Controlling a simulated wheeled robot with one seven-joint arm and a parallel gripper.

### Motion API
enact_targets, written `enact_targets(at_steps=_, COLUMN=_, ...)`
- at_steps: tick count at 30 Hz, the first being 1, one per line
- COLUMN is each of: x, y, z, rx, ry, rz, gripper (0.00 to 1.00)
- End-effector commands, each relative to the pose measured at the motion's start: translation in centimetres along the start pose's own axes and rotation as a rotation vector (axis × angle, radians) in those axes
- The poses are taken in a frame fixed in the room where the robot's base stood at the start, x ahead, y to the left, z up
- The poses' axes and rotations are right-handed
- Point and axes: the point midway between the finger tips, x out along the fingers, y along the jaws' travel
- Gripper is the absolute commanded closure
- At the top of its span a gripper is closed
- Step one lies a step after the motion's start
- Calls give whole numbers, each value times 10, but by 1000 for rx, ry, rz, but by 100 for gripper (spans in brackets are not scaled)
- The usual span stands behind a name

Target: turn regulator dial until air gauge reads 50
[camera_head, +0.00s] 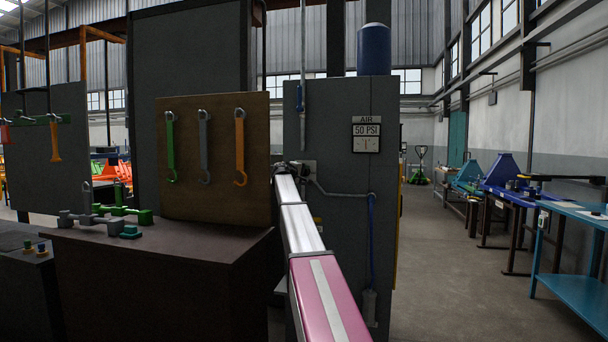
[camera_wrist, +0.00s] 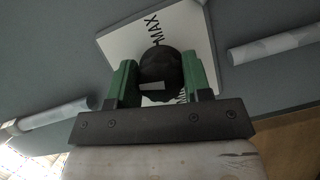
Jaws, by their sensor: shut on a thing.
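The regulator dial (camera_wrist: 160,66) is a round black knob on a pale square plate (camera_wrist: 197,35) in the wrist view. The plate reads MAX above the dial; lettering at the lower right is partly hidden. A small white mark shows on the dial's lower side. My gripper (camera_wrist: 161,72) has its two green fingers on either side of the dial and is shut on it. In the head view, my arm reaches the grey cabinet (camera_head: 338,238), and the dial is hidden. A sign (camera_head: 366,131) there reads AIR 50 PSI; the pale square (camera_head: 366,145) below has a short dark mark, too small to read.
A thin pipe (camera_head: 335,192) and a blue hose (camera_head: 372,235) run along the cabinet. Left of my arm, a brown board (camera_head: 186,135) holds hanging wrenches above a dark bench (camera_head: 165,245). The floor (camera_head: 450,270) on the right is clear up to blue tables.

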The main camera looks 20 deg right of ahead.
Motion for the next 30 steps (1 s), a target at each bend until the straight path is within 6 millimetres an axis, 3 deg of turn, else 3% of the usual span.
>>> enact_targets(at_steps=5, x=0, y=-1, z=2, rx=0, ry=-2, rz=-2, gripper=79)
enact_targets(at_steps=6, x=0, y=-1, z=2, rx=0, ry=-2, rz=-2, gripper=45)
enact_targets(at_steps=8, x=0, y=-1, z=1, rx=0, ry=-2, rz=-2, gripper=30)
enact_targets(at_steps=20, x=-5, y=0, z=1, rx=-1, ry=0, rz=0, gripper=30)
enact_targets(at_steps=26, x=-26, y=-1, z=2, rx=-2, ry=1, rz=0, gripper=30)
enact_targets(at_steps=30, x=-51, y=-1, z=2, rx=-1, ry=1, rz=0, gripper=30)
